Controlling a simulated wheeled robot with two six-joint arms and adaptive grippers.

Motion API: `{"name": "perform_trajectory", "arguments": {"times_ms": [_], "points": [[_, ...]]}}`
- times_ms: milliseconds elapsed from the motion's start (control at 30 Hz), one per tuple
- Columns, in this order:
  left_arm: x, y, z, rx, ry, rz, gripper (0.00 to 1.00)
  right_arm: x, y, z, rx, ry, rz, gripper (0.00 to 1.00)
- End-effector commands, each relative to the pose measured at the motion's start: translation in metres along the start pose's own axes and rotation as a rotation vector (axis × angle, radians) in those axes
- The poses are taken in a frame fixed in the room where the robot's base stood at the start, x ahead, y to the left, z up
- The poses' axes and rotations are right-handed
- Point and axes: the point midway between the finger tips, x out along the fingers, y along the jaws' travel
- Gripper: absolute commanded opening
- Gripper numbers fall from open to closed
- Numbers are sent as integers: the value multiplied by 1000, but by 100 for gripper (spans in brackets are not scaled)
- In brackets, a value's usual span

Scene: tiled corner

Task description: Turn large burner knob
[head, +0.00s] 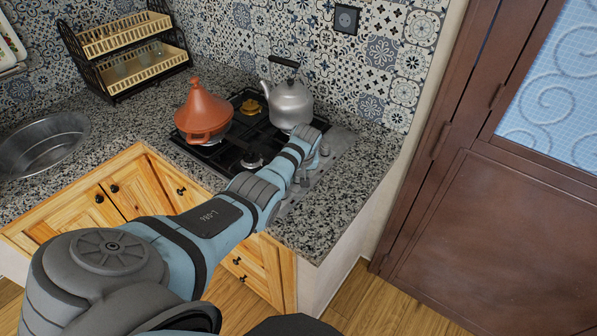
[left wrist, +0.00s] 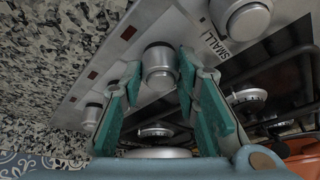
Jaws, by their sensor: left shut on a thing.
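The gas hob (head: 338,150) is set in the granite counter, with a steel control panel along its right side. In the left wrist view, a round silver burner knob (left wrist: 158,62) stands between the fingertips of my left gripper (left wrist: 160,64), which is shut on it. I cannot read which burner this knob serves. Another silver knob (left wrist: 243,16) is at the top right, near a "SMALL" label (left wrist: 215,45). Smaller knobs show at the left. In the head view, my left gripper (head: 308,172) is at the panel, and my arm hides part of it.
An orange tagine (head: 204,110) and a grey kettle (head: 290,103) stand on the hob. A metal basin (head: 42,145) and a dish rack (head: 125,55) are to the left. A brown door (head: 490,230) is on the right.

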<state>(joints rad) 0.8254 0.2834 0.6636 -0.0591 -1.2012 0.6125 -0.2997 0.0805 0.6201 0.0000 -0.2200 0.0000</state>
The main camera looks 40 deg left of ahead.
Motion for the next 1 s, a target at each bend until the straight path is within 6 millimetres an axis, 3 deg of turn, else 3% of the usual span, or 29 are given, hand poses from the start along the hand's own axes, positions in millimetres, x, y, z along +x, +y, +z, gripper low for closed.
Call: {"name": "perform_trajectory", "arguments": {"times_ms": [233,267,367,767,867,1000], "points": [[-1,0,-3,0,8,1,1,0,0,0,0,0,0,68],[-1,0,-3,0,7,1,32,0,0,0,0,0,0,68],[-1,0,-2,0,6,1,48,0,0,0,0,0,0,68],[-5,0,-1,1,3,1,48,0,0,0,0,0,0,68],[-18,0,-2,1,5,3,48,0,0,0,0,0,0,68],[-53,1,-2,1,7,4,48,0,0,0,0,0,0,68]]}}
